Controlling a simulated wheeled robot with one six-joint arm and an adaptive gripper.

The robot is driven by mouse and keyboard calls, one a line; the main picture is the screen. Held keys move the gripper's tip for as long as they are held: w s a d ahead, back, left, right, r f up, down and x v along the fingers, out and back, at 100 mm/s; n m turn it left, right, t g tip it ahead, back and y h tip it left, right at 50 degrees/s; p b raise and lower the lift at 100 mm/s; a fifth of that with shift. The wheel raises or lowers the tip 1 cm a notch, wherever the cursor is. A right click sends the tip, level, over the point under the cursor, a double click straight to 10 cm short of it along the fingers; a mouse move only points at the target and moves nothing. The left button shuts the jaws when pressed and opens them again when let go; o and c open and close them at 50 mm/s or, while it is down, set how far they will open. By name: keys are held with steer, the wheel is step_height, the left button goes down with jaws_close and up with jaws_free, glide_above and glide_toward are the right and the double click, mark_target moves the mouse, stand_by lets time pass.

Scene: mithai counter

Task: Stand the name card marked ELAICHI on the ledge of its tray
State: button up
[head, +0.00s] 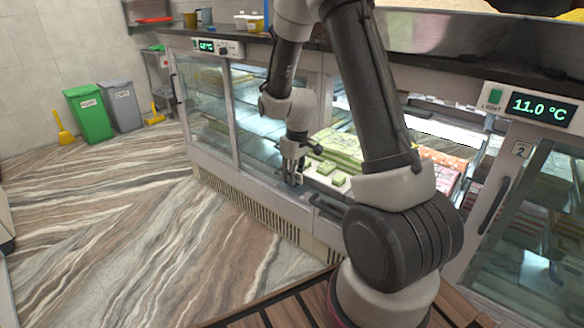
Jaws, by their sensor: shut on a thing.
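My gripper (292,181) points down at the front of the opened counter case, just left of the green sweets. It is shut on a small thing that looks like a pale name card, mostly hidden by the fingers. No lettering on it can be read, so I cannot confirm the ELAICHI mark. A pale tray (313,184) with a few loose green sweets (327,168) lies right of the gripper. A larger block of green sweets (343,145) sits behind them. The ledge is too small to make out clearly.
The glass counter (262,187) runs across the view. Orange-topped sweets (442,158) lie at right, partly behind my arm. A green bin (89,112) and a grey bin (121,106) stand at far left. The marble floor (130,215) before the counter is clear.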

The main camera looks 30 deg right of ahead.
steer(key=shift+f, duration=0.3)
steer(key=o, duration=1)
steer(key=shift+c, duration=0.2)
steer(key=shift+r, duration=0.1)
step_height(320, 180, up, 12)
steer(key=s, duration=0.1)
steer(key=shift+s+d, duration=0.15)
steer(key=shift+d, duration=0.15)
